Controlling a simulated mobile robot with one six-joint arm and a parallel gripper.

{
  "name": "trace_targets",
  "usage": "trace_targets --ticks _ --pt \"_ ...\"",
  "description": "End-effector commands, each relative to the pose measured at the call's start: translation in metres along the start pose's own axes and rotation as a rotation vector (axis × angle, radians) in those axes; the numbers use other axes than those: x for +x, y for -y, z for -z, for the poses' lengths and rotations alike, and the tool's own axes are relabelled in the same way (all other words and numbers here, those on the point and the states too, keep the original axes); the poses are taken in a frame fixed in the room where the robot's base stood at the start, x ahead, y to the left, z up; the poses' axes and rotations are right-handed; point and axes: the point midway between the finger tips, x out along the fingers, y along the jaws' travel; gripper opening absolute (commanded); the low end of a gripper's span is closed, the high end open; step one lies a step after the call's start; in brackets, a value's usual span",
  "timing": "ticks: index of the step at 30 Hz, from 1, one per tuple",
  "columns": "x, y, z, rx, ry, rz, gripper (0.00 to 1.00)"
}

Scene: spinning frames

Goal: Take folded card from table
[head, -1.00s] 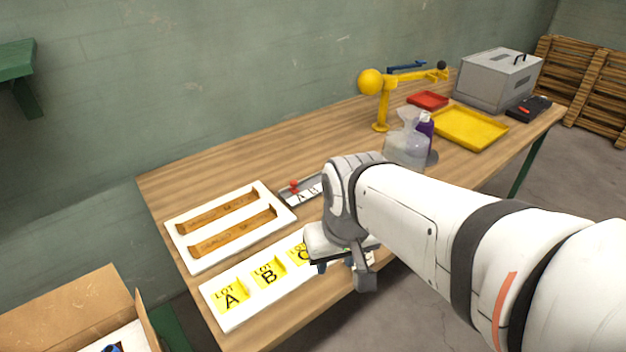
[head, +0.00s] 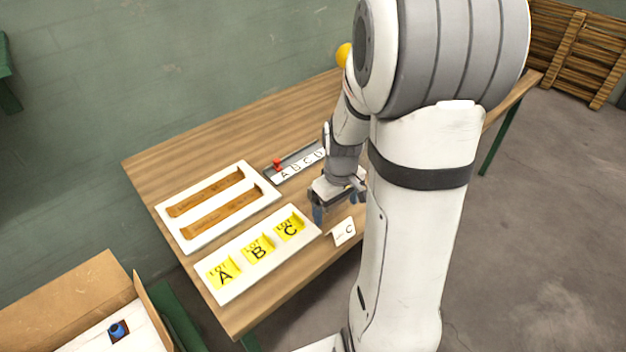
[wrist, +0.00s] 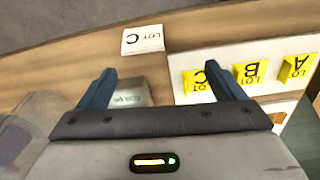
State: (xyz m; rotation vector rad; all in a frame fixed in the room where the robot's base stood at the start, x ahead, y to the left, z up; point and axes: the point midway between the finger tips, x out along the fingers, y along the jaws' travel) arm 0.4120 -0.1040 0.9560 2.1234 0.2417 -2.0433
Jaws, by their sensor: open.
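A small white folded card (head: 343,232) marked with a C stands on the wooden table (head: 160,160) near its front edge, just right of the white board with yellow lot cards. In the wrist view the card (wrist: 142,40) reads "LOT C" and lies beyond my fingertips, apart from them. My gripper (head: 337,208) is open and empty above the table, a little behind the card. Its two blue fingers (wrist: 161,85) frame bare table and part of a grey item (wrist: 130,92) with small marks.
The white board (head: 222,292) carries yellow cards A, B and C. Behind it is a white tray (head: 190,245) with two brown strips. A grey lettered strip (head: 290,168) with a red knob lies further back. An open cardboard box (head: 60,300) stands at lower left.

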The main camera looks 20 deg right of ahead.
Motion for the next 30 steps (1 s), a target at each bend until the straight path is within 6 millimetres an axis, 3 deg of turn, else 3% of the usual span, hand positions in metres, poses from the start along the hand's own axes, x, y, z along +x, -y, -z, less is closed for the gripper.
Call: trace_targets --ticks 3,8,30 --pt "0.017 -0.017 0.001 -0.028 0.026 0.015 0.89" --pt "0.032 -0.026 0.001 -0.052 0.037 0.022 0.89" --pt "0.107 -0.029 0.002 -0.053 0.038 0.023 0.89"
